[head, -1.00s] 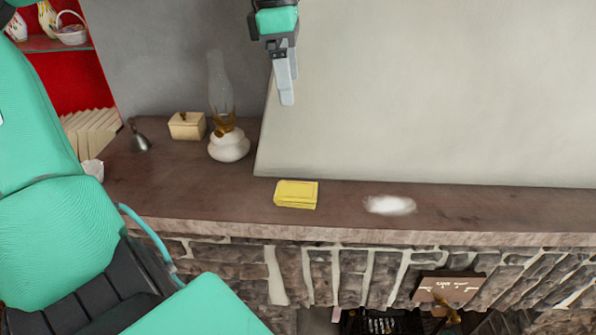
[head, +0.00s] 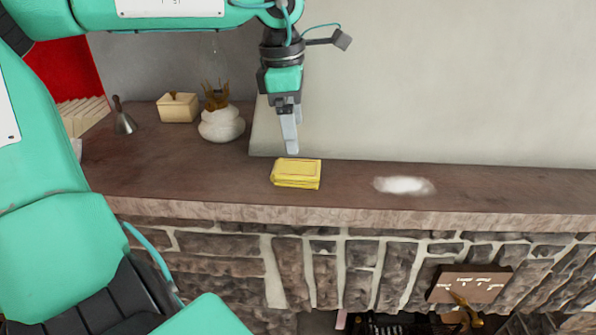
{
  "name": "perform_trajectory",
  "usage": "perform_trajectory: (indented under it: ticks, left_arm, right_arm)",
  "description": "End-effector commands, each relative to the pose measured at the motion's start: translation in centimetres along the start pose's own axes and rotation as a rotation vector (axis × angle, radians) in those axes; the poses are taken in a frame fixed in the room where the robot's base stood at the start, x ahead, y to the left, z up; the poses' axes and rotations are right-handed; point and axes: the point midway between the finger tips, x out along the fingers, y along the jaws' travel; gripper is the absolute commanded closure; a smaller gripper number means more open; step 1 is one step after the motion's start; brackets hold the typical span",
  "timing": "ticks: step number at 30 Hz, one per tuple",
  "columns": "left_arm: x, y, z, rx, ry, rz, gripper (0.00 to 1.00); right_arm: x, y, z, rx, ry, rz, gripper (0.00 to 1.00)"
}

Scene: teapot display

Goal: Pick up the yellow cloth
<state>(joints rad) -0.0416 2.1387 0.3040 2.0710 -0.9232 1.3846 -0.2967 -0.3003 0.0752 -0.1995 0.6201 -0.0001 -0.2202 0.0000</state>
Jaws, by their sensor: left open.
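The yellow cloth (head: 296,174) lies folded on the brown mantel shelf (head: 200,183), near its front edge. My left gripper (head: 291,150) hangs just above the cloth in the picture, fingers pointing down. It is open and holds nothing, though its fingers overlap from this angle. A small gap shows between the fingertips and the cloth; how far apart they are in depth is hard to tell. My right gripper is out of view.
A white powdery patch (head: 403,185) lies right of the cloth. The pale wall (head: 430,80) rises behind. Stonework drops below the shelf's front edge.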

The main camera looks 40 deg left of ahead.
Motion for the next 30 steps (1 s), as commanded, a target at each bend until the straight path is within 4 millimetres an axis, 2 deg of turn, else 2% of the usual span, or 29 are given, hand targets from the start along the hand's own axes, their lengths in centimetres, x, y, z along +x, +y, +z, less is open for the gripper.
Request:
perform_trajectory:
  ticks: [3,11,16,21,30]
  left_arm:
    - [2.0,0.0,0.0,0.001,0.001,-0.004,0.17]
    - [4.0,0.1,-0.1,0.0,0.001,-0.002,0.17]
    - [6.2,0.6,-0.4,-0.001,0.001,-0.005,0.17]
    - [8.2,0.7,-0.4,0.0,0.001,-0.003,0.17]
    - [8.8,0.7,-0.4,0.0,-0.002,0.0,0.17]
  right_arm:
    - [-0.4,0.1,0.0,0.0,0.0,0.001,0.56]
    - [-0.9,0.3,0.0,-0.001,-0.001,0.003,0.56]
    - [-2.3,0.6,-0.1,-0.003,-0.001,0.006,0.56]
    - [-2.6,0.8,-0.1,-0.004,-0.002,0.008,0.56]
    - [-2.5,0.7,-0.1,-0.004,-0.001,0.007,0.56]
